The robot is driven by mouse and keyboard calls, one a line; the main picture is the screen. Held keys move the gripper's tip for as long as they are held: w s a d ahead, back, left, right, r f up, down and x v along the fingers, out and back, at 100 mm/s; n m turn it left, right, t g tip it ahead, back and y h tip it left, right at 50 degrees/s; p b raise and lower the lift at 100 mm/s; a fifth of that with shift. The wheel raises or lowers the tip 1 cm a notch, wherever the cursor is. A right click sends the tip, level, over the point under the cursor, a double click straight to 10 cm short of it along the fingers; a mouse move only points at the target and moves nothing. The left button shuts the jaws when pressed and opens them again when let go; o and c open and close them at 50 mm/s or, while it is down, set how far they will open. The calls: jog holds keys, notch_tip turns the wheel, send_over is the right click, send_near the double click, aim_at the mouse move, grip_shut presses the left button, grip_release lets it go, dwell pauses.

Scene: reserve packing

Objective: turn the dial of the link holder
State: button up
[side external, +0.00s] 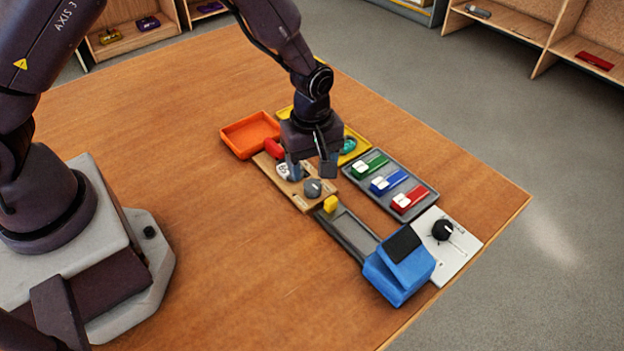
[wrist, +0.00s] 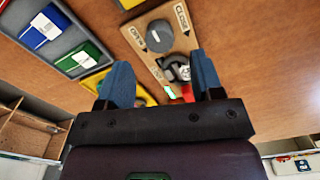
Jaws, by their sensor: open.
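The link holder is a narrow wooden board (side external: 298,201) on the table. Its round grey dial (side external: 313,188) sits near the board's front end. In the wrist view the dial (wrist: 159,38) lies between arrowed labels, OPEN on the left and CLOSE on the right. A black and white part (wrist: 180,70) is on the board beside the dial, and it shows in the side view (side external: 284,171) by the left finger. My gripper (side external: 311,168) points down above the board, close to the dial. In the wrist view its blue-grey fingers (wrist: 163,75) are apart, with the dial beyond their tips.
A grey tray (side external: 371,204) with green, blue and red blocks lies right of the board. An orange tray (side external: 250,134) and yellow tray (side external: 356,148) lie behind. A blue box (side external: 400,277) and a white plate with a black knob (side external: 443,230) stand in front. The table's left is clear.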

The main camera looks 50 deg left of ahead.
aim_at(312, 183)
notch_tip(312, 183, down, 5)
jog(key=shift+f, duration=0.1)
dwell(0.3)
jog(key=c, duration=0.9)
